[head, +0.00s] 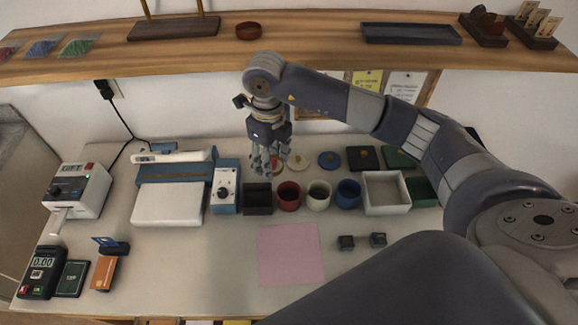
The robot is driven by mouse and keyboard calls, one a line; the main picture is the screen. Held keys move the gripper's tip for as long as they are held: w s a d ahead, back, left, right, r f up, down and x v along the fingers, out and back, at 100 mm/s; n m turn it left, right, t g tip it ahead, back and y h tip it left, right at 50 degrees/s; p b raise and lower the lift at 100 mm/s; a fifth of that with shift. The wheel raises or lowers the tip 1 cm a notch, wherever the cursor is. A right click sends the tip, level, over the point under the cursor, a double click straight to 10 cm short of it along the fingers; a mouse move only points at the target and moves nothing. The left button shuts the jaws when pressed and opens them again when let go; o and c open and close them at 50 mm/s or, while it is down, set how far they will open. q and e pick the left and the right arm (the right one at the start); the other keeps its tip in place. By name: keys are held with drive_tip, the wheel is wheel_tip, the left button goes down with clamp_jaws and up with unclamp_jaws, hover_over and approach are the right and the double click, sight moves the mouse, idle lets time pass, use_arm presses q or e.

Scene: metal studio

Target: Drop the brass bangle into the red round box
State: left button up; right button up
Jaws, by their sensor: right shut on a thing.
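The red round box (288,196) stands open on the table, in a row between a black square box and a cream round box. My right gripper (267,168) points down just behind and to the left of the red box, above the table. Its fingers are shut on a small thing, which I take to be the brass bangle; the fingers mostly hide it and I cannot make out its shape. I see no bangle elsewhere. My left gripper is out of view.
Beside the red box stand the black box (257,198), cream box (319,195), blue box (348,193) and white tray (387,192). Several lids, including a blue lid (329,160), lie behind. A pink sheet (291,255) lies in front. A wooden shelf (310,50) runs above.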

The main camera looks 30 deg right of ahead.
drive_tip(key=d+f+m, duration=0.1)
drive_tip(key=f+m, duration=0.3)
drive_tip(key=m, duration=0.1)
drive_tip(key=d+f+m+b, duration=0.1)
drive_tip(key=f+m, duration=0.3)
drive_tip(key=m, duration=0.2)
drive_tip(key=s+d+f+m, duration=0.1)
drive_tip(key=d+f+m, duration=0.1)
drive_tip(key=f+m, duration=0.2)
drive_tip(key=shift+d+f+m, duration=0.1)
drive_tip(key=shift+m, duration=0.9)
drive_tip(key=o, duration=1.1)
